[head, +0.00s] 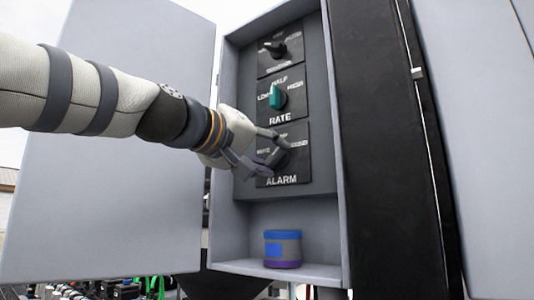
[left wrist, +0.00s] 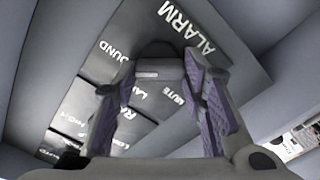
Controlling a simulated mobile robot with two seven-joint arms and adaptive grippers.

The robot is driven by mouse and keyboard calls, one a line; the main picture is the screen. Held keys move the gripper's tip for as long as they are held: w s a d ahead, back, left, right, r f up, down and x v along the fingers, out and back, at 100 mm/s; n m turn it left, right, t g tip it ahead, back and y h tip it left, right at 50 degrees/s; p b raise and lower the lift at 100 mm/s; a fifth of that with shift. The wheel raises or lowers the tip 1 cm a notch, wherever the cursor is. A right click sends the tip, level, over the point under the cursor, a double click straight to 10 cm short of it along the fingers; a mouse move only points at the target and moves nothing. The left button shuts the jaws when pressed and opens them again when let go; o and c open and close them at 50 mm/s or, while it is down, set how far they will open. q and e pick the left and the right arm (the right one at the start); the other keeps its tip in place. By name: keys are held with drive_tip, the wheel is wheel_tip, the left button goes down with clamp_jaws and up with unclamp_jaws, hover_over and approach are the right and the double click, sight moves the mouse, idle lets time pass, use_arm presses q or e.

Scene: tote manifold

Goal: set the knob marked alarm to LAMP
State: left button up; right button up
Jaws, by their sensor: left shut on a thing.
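The alarm knob (head: 281,160) is dark and sits on the lowest black plate, above the word ALARM (head: 281,181). My left gripper (head: 272,158) reaches in from the left and is shut on this knob, partly covering it. In the left wrist view the dark knob (left wrist: 158,65) lies between the purple-padded fingers of my left gripper (left wrist: 165,95). Around it I read ALARM, part of SOUND, part of a label starting LA, and MUTE. I cannot tell for sure which label the knob points at. My right gripper is not in view.
Above are a teal rate knob (head: 276,96) and a black knob (head: 275,48) on their own plates. A blue and purple tub (head: 283,249) stands on the cabinet's bottom shelf. The open cabinet door (head: 110,200) is behind my left arm.

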use_arm(q)
drive_tip(key=n, duration=0.5)
drive_tip(key=shift+f, duration=0.1)
drive_tip(key=shift+n, duration=2.3)
drive_tip(key=o, duration=1.2)
drive_tip(key=shift+w+d, duration=0.15)
drive_tip(key=shift+d, duration=0.05)
drive_tip(key=shift+c, duration=0.2)
drive_tip(key=shift+a, duration=0.1)
